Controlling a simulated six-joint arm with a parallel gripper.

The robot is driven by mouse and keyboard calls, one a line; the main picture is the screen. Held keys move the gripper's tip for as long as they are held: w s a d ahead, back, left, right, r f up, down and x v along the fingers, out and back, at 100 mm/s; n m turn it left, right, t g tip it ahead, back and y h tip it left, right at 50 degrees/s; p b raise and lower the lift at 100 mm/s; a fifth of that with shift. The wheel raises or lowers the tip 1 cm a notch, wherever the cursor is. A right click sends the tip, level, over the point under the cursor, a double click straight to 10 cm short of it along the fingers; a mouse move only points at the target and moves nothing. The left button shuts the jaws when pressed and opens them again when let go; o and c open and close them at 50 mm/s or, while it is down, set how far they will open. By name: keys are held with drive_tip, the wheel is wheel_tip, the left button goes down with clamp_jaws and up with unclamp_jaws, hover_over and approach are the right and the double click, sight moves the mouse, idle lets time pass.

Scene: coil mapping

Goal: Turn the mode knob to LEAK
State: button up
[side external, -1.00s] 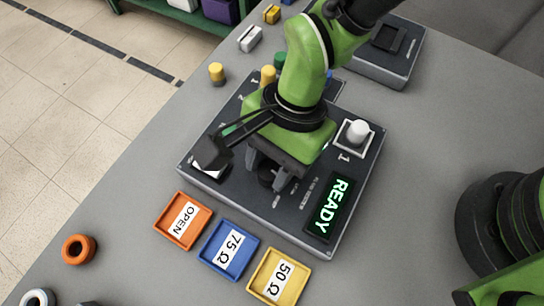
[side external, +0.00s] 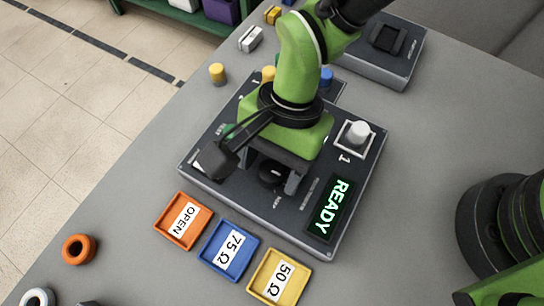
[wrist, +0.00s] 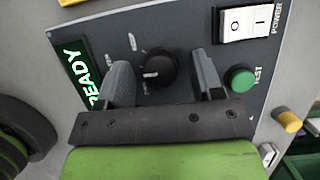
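The mode knob (side external: 271,173) is a round black knob on the dark instrument panel (side external: 235,199). In the wrist view the knob (wrist: 159,68) sits between the two fingers of my gripper (wrist: 163,80), with a gap on each side. My gripper (side external: 268,172) is open over the knob in the side view. A pale mark shows at the knob's left edge in the wrist view. The labels around the knob are too small to read, so I cannot tell which mode it points at. The display (side external: 329,208) reads READY in green.
A power switch (wrist: 245,22) and a green TEST button (wrist: 240,78) lie right of the knob in the wrist view. A white connector (side external: 357,133) stands on the panel. Orange (side external: 160,237), blue (side external: 214,263) and yellow (side external: 256,293) trays sit in front of the panel.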

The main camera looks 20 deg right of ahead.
drive_tip(key=v, duration=1)
idle(0.4)
